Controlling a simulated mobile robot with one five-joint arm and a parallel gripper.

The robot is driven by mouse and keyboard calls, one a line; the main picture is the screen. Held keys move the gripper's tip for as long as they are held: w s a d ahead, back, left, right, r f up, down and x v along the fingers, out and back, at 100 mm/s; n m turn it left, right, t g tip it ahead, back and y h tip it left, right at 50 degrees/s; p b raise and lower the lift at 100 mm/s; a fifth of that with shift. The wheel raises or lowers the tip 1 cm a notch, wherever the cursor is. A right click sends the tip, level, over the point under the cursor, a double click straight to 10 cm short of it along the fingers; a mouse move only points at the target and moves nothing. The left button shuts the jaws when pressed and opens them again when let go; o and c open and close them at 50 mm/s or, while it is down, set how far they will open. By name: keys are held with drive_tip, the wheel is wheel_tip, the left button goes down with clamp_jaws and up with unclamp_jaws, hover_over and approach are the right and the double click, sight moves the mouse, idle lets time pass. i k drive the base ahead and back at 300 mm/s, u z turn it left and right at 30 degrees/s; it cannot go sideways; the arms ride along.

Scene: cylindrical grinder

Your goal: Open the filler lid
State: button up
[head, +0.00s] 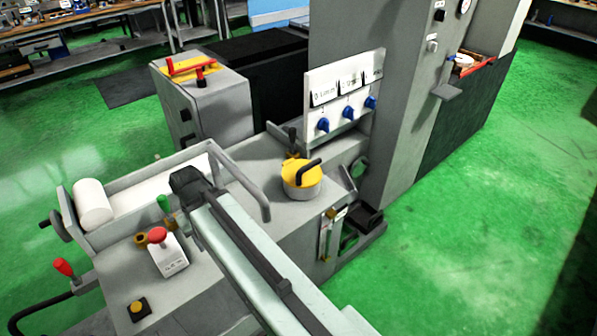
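The filler lid (293,172) is a yellow round cap with a black bar handle (309,166). It sits on top of a short grey round neck (301,189) on the machine's grey top, right of the picture's middle. The lid looks flat on the neck, so it appears closed. My arm reaches up from the bottom of the picture to a dark joint left of the lid, with a clear gap between. My gripper's fingers do not show.
A bent grey rail (247,181) stands between my arm and the lid. Behind the lid is a panel with blue knobs (347,112). Green floor (480,230) at right is clear.

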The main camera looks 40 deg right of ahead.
sight(297, 174)
drive_tip(key=u, duration=0.1)
drive_tip(key=k, duration=0.5)
drive_tip(key=u, duration=1.8)
drive_tip(key=i, duration=1.35)
drive_tip(key=z, duration=1.85)
